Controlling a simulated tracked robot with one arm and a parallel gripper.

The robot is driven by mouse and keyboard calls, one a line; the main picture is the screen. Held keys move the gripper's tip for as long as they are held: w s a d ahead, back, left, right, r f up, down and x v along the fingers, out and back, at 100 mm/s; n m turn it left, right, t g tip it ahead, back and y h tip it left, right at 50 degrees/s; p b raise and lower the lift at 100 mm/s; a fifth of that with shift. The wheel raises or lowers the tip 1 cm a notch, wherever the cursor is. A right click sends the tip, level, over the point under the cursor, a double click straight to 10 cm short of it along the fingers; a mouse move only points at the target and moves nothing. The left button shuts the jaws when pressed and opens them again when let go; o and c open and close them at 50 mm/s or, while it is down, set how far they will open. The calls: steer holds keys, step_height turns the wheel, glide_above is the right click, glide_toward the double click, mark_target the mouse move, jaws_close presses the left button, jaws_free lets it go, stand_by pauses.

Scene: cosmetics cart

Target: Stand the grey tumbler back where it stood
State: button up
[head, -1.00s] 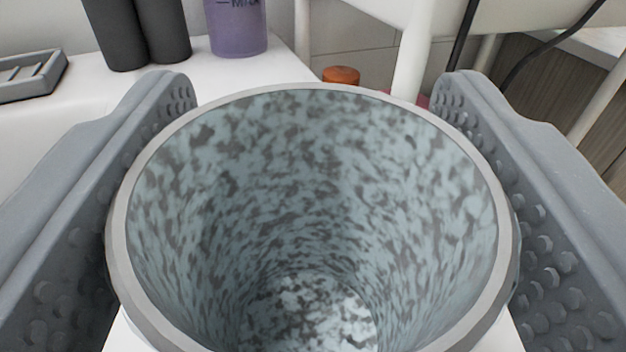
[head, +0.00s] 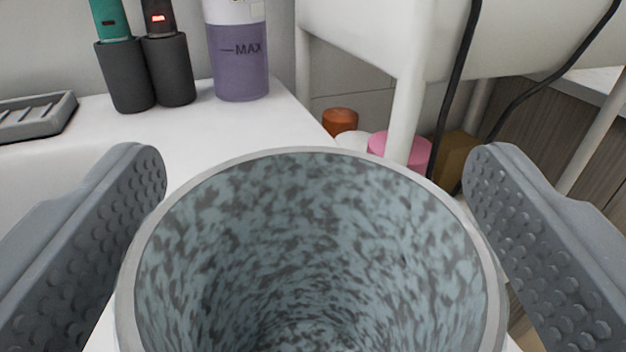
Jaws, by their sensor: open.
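The grey tumbler (head: 320,240) is large in the lower middle of the head view, speckled grey-blue inside with a plain grey rim. It stands upright, its mouth facing up toward the camera, and looks empty. Its base and lower outside are hidden. My gripper (head: 315,170) is open, one textured finger on each side of the tumbler. Gaps show between the fingertips and the rim. The white surface (head: 215,130) lies behind and around the tumbler; the exact contact under the tumbler is out of sight.
A grey soap dish (head: 38,115) is at the left. Two dark holders (head: 145,75) with toothbrush-like handles and a purple bottle (head: 238,60) stand at the back. A white leg (head: 405,115), black cables and pink, orange and white items are beyond the right edge.

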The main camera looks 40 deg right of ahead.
steer(key=shift+p, duration=0.3)
steer(key=v, duration=1.1)
steer(key=shift+s+a+r, duration=0.25)
steer(key=shift+r, duration=0.05)
steer(key=w+a+r+n+t+y, duration=0.1)
steer(key=w+a+r+y, duration=0.25)
steer(key=r, duration=0.45)
steer(key=w+a+r+y, duration=0.25)
steer(key=a+r, duration=0.25)
steer(key=r, duration=0.3)
steer(key=w+a+r+n+t+y, duration=0.1)
steer(key=w+a+r+y, duration=0.2)
steer(key=r, duration=0.4)
steer(key=s+a+r+n+y, duration=0.2)
steer(key=s+r, duration=0.2)
steer(key=r, duration=0.3)
steer(key=s+a+r+n+y, duration=0.1)
steer(key=s+a+r, duration=0.15)
steer(key=r, duration=0.45)
steer(key=s+d+r+n, duration=0.2)
steer(key=s+r, duration=1)
steer(key=s, duration=0.3)
steer(key=shift+d+r+g+h, duration=0.2)
steer(key=shift+r+g+h, duration=0.1)
steer(key=shift+g, duration=0.1)
